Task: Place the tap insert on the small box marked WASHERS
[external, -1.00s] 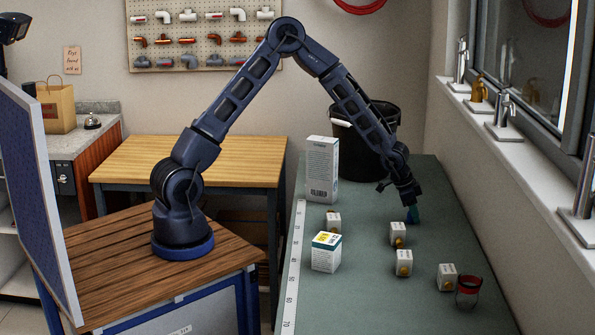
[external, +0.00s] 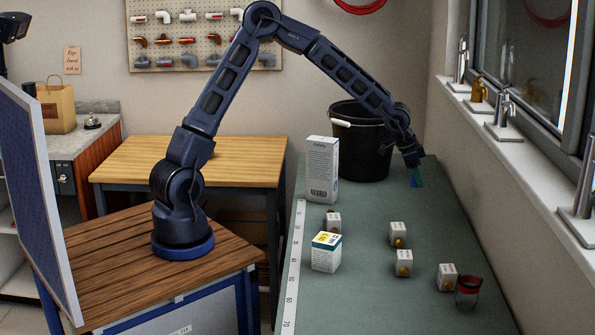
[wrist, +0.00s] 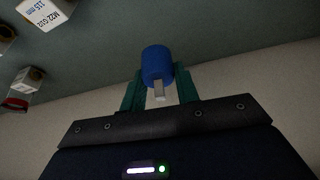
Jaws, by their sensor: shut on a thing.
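The tap insert (wrist: 157,66), a blue cylinder with a pale metal stem, sits between the green fingers of my gripper (wrist: 158,88) in the wrist view. My gripper (external: 416,178) is shut on it and holds it above the far right part of the bench, apart from the boxes. Several small white boxes stand on the bench: one at the left (external: 333,221), one in the middle (external: 398,231), one nearer (external: 404,260) and one at the right (external: 447,274). Their print is too small for me to tell which is marked WASHERS.
A red-rimmed jar (external: 468,290) is beside the right small box. A black bucket (external: 361,145) is behind. The bench (external: 370,215) is clear between the carton and small boxes.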

